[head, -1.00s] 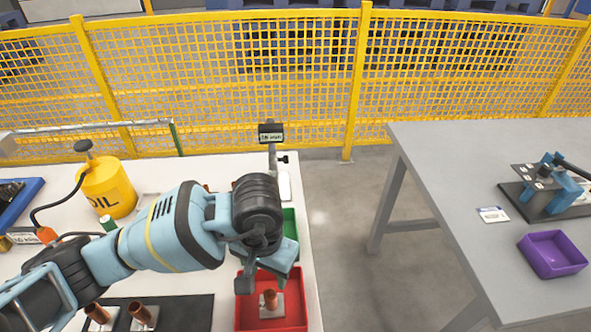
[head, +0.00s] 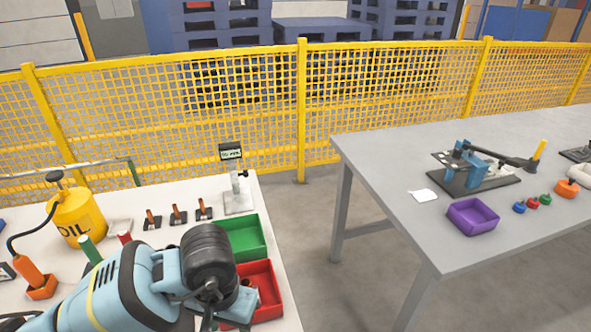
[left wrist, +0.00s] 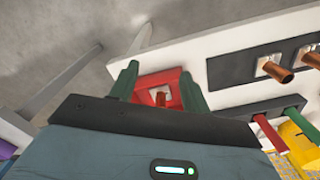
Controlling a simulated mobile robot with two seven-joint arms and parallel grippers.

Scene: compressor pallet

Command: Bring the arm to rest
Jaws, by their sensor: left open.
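My left arm reaches in from the lower left of the head view, over the near table. Its gripper is mostly hidden there behind my own wrist. In the left wrist view my left gripper (left wrist: 157,90) shows two green fingers spread apart, with nothing held between them. Beyond the fingers lies the red tray (left wrist: 152,82), with a copper tube (left wrist: 161,98) on a pale base in it. In the head view the red tray (head: 269,308) is partly covered by my arm. My right gripper is in neither view.
A green tray (head: 246,240), a yellow oil can (head: 78,220) and a small display stand (head: 238,198) are on the near table. A gap separates it from the grey table (head: 400,180), which holds a purple bin (head: 473,218) and a blue fixture (head: 473,170). Yellow fence (head: 240,135) stands behind.

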